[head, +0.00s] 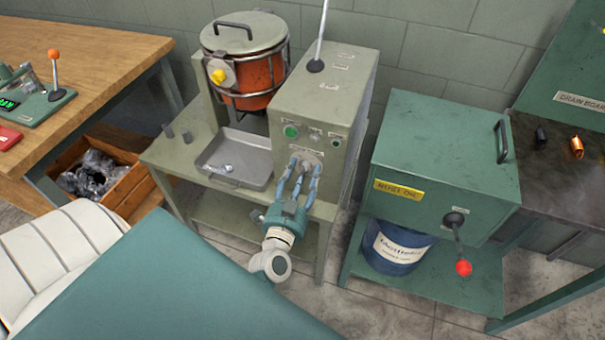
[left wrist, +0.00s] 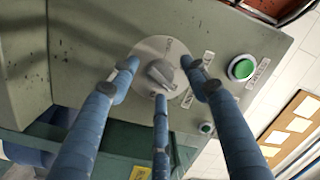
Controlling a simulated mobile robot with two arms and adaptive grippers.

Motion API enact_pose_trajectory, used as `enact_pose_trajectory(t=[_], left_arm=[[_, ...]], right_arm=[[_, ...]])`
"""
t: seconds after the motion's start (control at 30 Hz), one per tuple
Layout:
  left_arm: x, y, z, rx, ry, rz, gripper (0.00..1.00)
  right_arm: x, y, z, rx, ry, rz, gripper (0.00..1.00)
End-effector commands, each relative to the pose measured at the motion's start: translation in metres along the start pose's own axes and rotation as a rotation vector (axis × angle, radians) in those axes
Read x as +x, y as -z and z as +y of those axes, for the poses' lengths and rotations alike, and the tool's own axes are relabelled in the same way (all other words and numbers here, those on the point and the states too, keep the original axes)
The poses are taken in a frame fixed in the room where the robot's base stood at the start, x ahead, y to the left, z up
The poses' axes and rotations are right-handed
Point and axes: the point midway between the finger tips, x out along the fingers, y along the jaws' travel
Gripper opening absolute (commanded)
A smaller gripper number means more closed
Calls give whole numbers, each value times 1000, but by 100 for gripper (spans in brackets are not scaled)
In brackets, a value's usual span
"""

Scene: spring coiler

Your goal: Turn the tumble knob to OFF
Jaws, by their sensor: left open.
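The tumble knob is a small grey turn-handle on a round plate on the front of the grey-green control box (head: 345,95). In the left wrist view the knob (left wrist: 162,73) lies between my fingertips, its handle slanting across the plate. The labels around it are too small to read. My left gripper (head: 304,164), with three blue fingers, is open and pointed at the plate; it also shows in the left wrist view (left wrist: 160,80). The fingers spread around the knob without visibly closing on it. In the head view they partly hide the knob. My right gripper is not in view.
A green button (head: 290,131) sits up and left of the knob. An orange drum (head: 255,80) and a grey tray (head: 238,160) are to the left. A green cabinet (head: 430,160) with a red-tipped lever (head: 463,267) stands right, past a narrow gap.

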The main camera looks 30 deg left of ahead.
Motion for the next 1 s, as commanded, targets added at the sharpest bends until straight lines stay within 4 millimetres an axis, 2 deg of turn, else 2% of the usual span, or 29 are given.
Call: enact_pose_trajectory(t=[0.07,0.27,0.4,0.67,1.0], left_arm=[[0,0,0,0,0,0,43],[0,0,0,0,0,0,3],[0,0,0,-2,0,0,2],[0,2,-1,-59,-4,-4,2],[0,4,-3,-307,-19,-19,2]], right_arm=[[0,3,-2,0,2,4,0],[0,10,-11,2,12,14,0],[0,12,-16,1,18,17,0],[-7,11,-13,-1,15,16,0],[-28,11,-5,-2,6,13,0]])
